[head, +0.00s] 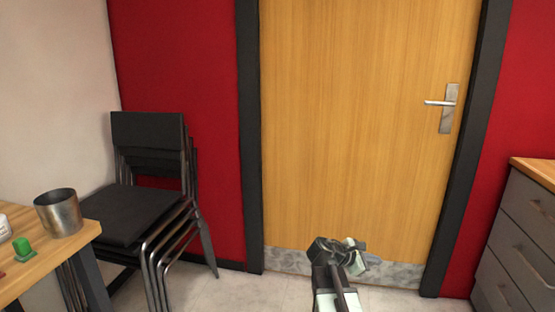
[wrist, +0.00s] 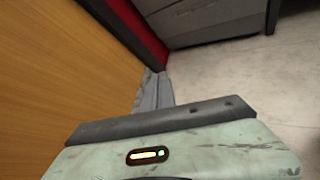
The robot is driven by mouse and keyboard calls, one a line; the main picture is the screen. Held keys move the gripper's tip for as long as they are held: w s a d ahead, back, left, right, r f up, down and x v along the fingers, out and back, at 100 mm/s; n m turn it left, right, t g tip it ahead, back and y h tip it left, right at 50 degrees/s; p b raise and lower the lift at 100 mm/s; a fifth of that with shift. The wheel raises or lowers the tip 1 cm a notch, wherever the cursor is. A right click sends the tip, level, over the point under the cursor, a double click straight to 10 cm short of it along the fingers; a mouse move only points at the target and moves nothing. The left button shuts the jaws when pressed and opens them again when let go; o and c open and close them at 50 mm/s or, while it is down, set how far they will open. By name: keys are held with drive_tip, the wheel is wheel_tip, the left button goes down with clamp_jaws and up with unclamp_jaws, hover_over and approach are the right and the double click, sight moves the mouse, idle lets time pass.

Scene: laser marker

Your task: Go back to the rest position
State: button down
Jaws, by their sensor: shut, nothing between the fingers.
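My gripper (head: 362,255) shows low in the head view, in front of the metal kick plate at the foot of the wooden door (head: 350,110). It is shut and holds nothing. In the wrist view, the pale green gripper body (wrist: 190,155) with a dark edge fills the bottom, and the fingers (wrist: 153,93) show small and grey beyond it. The door's wooden face (wrist: 60,70) fills the left of the wrist view.
Stacked black chairs (head: 150,190) stand left of the door. A wooden table (head: 40,262) with a metal cup (head: 59,213) and a green object (head: 22,248) is at far left. A grey drawer cabinet (head: 520,240) stands at right. Pale floor (head: 240,292) is clear between.

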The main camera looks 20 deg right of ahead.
drive_tip(key=a+f+m+y, duration=0.2)
drive_tip(key=a+f+y, duration=0.15)
drive_tip(key=a, duration=0.65)
drive_tip(key=a+f+m+y, duration=0.25)
drive_tip(key=a+f, duration=0.25)
drive_tip(key=a, duration=0.6)
drive_tip(key=s+a+f+m+g+y, duration=0.1)
drive_tip(key=s+a+f+m+y, duration=0.15)
drive_tip(key=a+m, duration=0.4)
drive_tip(key=s+a+f+m+y, duration=0.2)
drive_tip(key=s+a+m+y, duration=0.15)
drive_tip(key=a, duration=0.55)
wheel_tip(320, 180, up, 38)
drive_tip(key=p, duration=3.8)
drive_tip(key=shift+w+y, duration=0.2)
drive_tip(key=shift+y, duration=0.1)
